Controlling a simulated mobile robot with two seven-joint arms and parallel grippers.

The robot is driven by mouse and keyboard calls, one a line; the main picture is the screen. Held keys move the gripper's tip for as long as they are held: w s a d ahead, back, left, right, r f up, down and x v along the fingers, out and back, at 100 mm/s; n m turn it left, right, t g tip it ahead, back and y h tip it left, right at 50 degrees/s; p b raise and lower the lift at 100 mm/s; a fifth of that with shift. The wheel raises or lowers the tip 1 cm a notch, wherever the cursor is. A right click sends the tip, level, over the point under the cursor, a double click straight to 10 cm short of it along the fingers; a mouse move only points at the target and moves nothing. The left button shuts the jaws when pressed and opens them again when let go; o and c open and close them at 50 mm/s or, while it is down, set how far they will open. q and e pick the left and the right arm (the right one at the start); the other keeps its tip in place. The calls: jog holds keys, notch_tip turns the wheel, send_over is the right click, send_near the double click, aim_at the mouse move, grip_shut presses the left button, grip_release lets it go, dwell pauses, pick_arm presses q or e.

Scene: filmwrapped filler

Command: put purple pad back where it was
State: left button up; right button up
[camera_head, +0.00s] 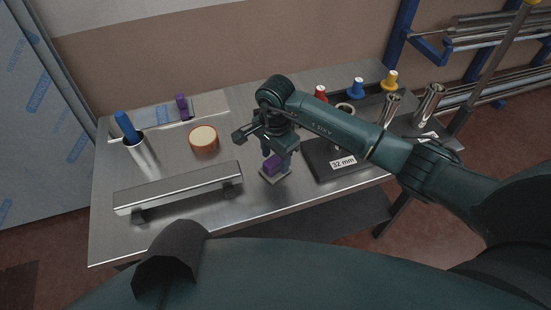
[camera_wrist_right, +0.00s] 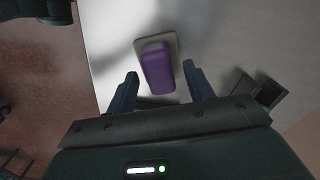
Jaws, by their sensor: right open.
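A purple pad (camera_head: 272,165) sits on a small pale square plate (camera_head: 275,176) near the middle of the steel table. In the right wrist view the purple pad (camera_wrist_right: 157,70) lies lengthwise on the pale plate (camera_wrist_right: 173,45). My right gripper (camera_head: 276,152) is over the pad from above. In the right wrist view its two dark fingers (camera_wrist_right: 160,74) are apart, one on each side of the pad's near end. I cannot tell whether they touch it. My left gripper is not in view.
A metal bar on feet (camera_head: 178,188), a cup with a blue-handled tool (camera_head: 142,150), an orange-brown roll (camera_head: 203,139) and another purple piece (camera_head: 182,107) stand left. A dark block labelled "32 mm" (camera_head: 325,162) is close on the right. Red, blue and yellow pieces (camera_head: 357,88) stand behind.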

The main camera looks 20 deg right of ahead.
aim_at(276, 159)
notch_tip(276, 159, up, 10)
jog(key=s+a+m+g+y, duration=0.3)
jog(key=s+a+y, duration=0.75)
jog(key=a, duration=0.55)
notch_tip(276, 159, up, 9)
jog(key=s+a+m+t+y, duration=0.1)
jog(key=a+m+t+y, duration=0.1)
jog(key=m+t+y, duration=1.15)
jog(key=w+d+f+m+t+h, duration=0.25)
jog(key=d+m+h, duration=0.2)
jog(key=m, duration=0.75)
jog(key=w+d+f+m+t+h, duration=0.15)
jog(key=d+m+t+h, duration=0.35)
jog(key=m, duration=0.6)
jog(key=s+d+f+m+g+h, duration=0.3)
jog(key=s+f+m+h, duration=0.2)
jog(key=f+m, duration=0.3)
jog(key=s+d+f+m+g+h, duration=0.3)
jog(key=s+d+f+m+h, duration=0.1)
jog(key=f+m, duration=0.4)
jog(key=shift+s+f+g+h, duration=0.3)
jog(key=shift+s+f+h, duration=0.15)
jog(key=shift+s+h, duration=0.15)
